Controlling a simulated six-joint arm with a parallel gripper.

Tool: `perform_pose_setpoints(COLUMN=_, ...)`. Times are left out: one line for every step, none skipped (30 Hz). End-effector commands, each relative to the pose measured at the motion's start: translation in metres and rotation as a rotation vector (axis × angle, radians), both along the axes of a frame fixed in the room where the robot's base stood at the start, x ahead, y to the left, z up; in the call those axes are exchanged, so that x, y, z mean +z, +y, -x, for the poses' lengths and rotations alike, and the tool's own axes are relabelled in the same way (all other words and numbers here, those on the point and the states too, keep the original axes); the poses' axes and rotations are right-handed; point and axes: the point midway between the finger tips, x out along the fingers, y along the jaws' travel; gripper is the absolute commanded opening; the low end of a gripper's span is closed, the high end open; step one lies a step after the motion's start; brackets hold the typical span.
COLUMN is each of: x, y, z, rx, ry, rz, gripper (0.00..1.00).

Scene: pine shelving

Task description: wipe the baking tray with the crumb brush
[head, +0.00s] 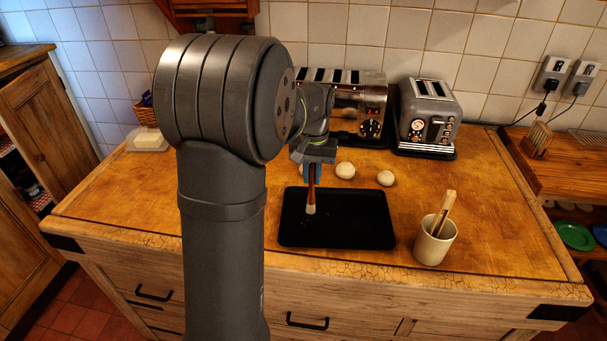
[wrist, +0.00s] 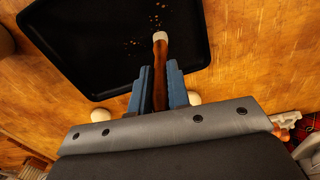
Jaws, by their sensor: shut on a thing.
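My gripper (head: 312,172) is shut on the wooden handle of the crumb brush (head: 311,198). In the wrist view the brush (wrist: 160,62) stands out between the blue fingers of my gripper (wrist: 159,85), with its pale bristle end away from me. The black baking tray (head: 350,220) lies flat on the worktop. In the head view the brush hangs bristles down over the left part of the tray; I cannot tell whether the bristles touch it. The tray (wrist: 80,45) also shows in the wrist view, with brown crumbs (wrist: 157,20) near the bristle end.
A cup (head: 434,243) with wooden utensils stands right of the tray. White round things, perhaps eggs (head: 345,170), lie behind it. Two toasters (head: 428,115) stand at the back by the tiled wall. A white dish (head: 147,140) is at the back left. The worktop's right side is mostly clear.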

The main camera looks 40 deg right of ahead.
Motion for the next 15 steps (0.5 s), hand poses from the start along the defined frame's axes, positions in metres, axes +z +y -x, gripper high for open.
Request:
perform_pose_setpoints(x=0.000, y=-0.004, z=0.004, rx=-0.002, ry=0.000, rz=0.000, gripper=0.00)
perform_pose_setpoints(x=0.000, y=-0.006, z=0.005, rx=-0.002, ry=0.000, rz=0.000, gripper=0.00)
perform_pose_setpoints(x=0.000, y=-0.009, z=0.008, rx=-0.002, ry=0.000, rz=0.000, gripper=0.00)
perform_pose_setpoints(x=0.000, y=-0.011, z=0.009, rx=-0.002, ry=0.000, rz=0.000, gripper=0.00)
perform_pose_setpoints(x=0.000, y=-0.013, z=0.011, rx=-0.002, ry=0.000, rz=0.000, gripper=0.00)
perform_pose_setpoints(x=0.000, y=-0.016, z=0.013, rx=-0.002, ry=0.000, rz=0.000, gripper=0.00)
perform_pose_setpoints(x=0.000, y=-0.018, z=0.015, rx=-0.002, ry=0.000, rz=0.000, gripper=0.00)
perform_pose_setpoints(x=0.000, y=-0.020, z=0.017, rx=-0.002, ry=0.000, rz=0.000, gripper=0.00)
perform_pose_setpoints(x=0.000, y=-0.023, z=0.019, rx=-0.002, ry=0.000, rz=0.000, gripper=0.00)
perform_pose_setpoints(x=0.000, y=-0.025, z=0.021, rx=-0.002, ry=0.000, rz=0.000, gripper=0.00)
perform_pose_setpoints(x=0.000, y=-0.027, z=0.023, rx=-0.002, ry=0.000, rz=0.000, gripper=0.00)
perform_pose_setpoints(x=0.000, y=-0.030, z=0.025, rx=-0.002, ry=0.000, rz=0.000, gripper=0.00)
perform_pose_setpoints(x=0.000, y=-0.032, z=0.027, rx=-0.002, ry=0.000, rz=0.000, gripper=0.00)
perform_pose_setpoints(x=0.000, y=-0.034, z=0.029, rx=-0.002, ry=0.000, rz=0.000, gripper=0.00)
perform_pose_setpoints(x=0.000, y=-0.037, z=0.031, rx=-0.002, ry=0.000, rz=0.000, gripper=0.00)
